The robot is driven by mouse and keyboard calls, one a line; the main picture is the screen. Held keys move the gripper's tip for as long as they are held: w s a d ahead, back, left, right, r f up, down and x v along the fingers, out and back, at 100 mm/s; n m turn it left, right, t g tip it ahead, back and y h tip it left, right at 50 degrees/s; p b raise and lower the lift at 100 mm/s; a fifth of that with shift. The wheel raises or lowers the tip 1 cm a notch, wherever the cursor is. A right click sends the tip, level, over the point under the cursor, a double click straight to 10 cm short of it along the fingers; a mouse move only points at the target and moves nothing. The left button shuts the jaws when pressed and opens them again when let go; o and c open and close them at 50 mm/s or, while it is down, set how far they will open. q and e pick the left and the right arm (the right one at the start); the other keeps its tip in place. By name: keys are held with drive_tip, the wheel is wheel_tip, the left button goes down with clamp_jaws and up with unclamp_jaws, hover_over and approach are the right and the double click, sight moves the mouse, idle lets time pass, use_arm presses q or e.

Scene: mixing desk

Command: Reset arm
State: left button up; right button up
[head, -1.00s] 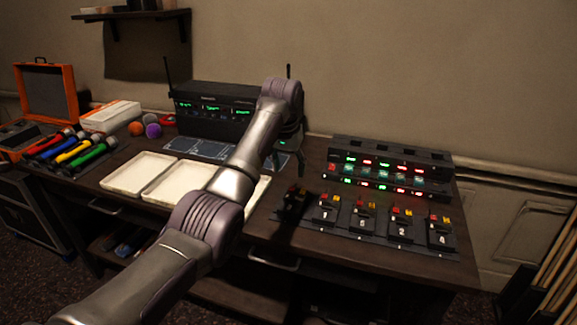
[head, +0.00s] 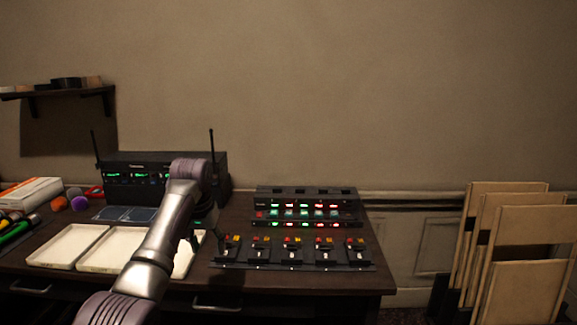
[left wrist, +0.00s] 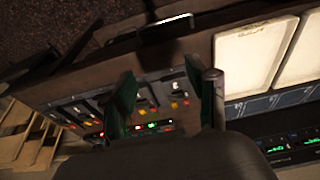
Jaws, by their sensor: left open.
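My left arm comes in from the lower left of the head view and reaches over the desk (head: 330,284). My left gripper (head: 204,238) points down beside the leftmost of a row of black packs (head: 291,252) with red and yellow parts. In the left wrist view the two fingers of my left gripper (left wrist: 168,88) stand apart with nothing between them. The packs (left wrist: 145,92) show beyond and between the fingers. Whether a fingertip touches anything is unclear. My right gripper is in neither view.
White trays (head: 53,243) lie left of the arm. A black receiver with antennas (head: 122,158) stands behind it, and a lit charger rack (head: 305,193) stands behind the packs. Coloured microphones (head: 14,236) lie far left. Folded chairs (head: 530,240) lean at the right.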

use_arm(q)
drive_tip(key=s+a+f, duration=0.1)
drive_tip(key=s+f, duration=0.1)
drive_tip(key=f, duration=1)
drive_tip(key=s+f, duration=0.2)
drive_tip(key=f, duration=0.9)
drive_tip(key=s+a+f+p, duration=0.1)
drive_tip(key=s+f, duration=0.6)
drive_tip(key=f, duration=0.4)
drive_tip(key=s+a+f+p, duration=0.1)
drive_tip(key=s+f, duration=0.6)
drive_tip(key=f, duration=0.3)
drive_tip(key=s+f, duration=0.6)
drive_tip(key=s, duration=0.9)
drive_tip(key=s+f+m, duration=0.1)
drive_tip(key=s+f, duration=0.5)
drive_tip(key=s, duration=0.9)
drive_tip(key=s+f+m+g, duration=0.1)
drive_tip(key=s+f, duration=0.5)
drive_tip(key=s, duration=1)
drive_tip(key=shift+a+f+p, duration=0.2)
drive_tip(key=shift+a+p, duration=0.05)
drive_tip(key=shift+p, duration=0.15)
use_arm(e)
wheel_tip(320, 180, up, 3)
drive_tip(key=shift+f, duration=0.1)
